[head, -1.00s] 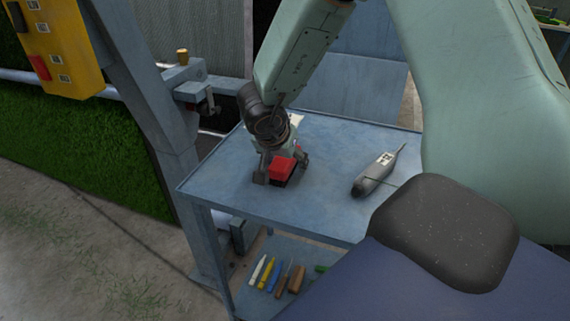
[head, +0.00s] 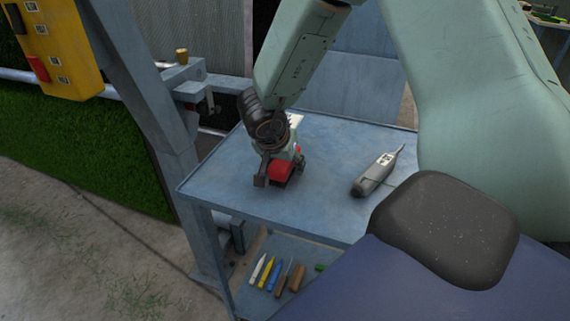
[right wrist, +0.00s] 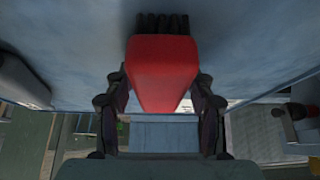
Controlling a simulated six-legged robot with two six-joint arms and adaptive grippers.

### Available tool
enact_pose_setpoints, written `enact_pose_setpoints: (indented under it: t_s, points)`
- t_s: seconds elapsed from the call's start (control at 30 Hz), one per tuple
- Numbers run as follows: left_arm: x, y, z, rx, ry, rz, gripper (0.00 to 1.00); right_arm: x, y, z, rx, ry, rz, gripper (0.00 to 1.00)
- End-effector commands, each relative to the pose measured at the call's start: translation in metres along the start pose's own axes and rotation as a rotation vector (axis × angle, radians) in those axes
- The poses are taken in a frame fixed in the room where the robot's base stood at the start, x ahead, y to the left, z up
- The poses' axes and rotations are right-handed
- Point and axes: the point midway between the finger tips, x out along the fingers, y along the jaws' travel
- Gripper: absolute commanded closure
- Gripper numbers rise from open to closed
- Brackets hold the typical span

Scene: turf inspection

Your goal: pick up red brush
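The red brush (head: 282,171) is at the near left part of the blue table in the head view, with its dark bristle side low. My right gripper (head: 281,172) reaches down over it, one finger on each side. In the right wrist view the red brush (right wrist: 162,70) fills the middle, its dark bristles at the top edge. The fingers of my right gripper (right wrist: 160,88) sit close against both of its sides, and it looks shut on the brush. I cannot tell whether the brush still touches the table. My left gripper is not in view.
The blue table (head: 235,170) has free room around the brush. A grey handheld tool (head: 376,175) lies to its right. Several small tools (head: 275,275) lie on the lower shelf. A blue-grey metal post (head: 160,130) stands left of the table, with a yellow control box (head: 60,45).

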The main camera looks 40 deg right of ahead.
Motion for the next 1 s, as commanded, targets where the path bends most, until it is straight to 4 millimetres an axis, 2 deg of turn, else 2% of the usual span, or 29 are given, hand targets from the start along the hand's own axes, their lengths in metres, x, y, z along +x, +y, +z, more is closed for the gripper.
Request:
enact_pose_setpoints:
  t_s: [0.07,0.43,0.67,0.83,1.0]
  points:
    - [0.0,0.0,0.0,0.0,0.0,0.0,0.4,0.0,0.0,0.0,0.0,0.0,0.0,0.55]
    - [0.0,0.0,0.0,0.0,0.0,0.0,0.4,0.0,0.0,0.0,0.0,0.0,0.0,0.86]
    - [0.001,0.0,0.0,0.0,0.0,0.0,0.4,0.0,0.0,0.0,0.0,0.0,0.0,0.86]
    - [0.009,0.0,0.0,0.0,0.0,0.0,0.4,-0.003,0.0,-0.002,0.003,0.001,-0.002,0.86]
    - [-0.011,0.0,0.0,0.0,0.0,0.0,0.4,-0.035,-0.001,-0.021,0.003,0.002,-0.003,0.86]
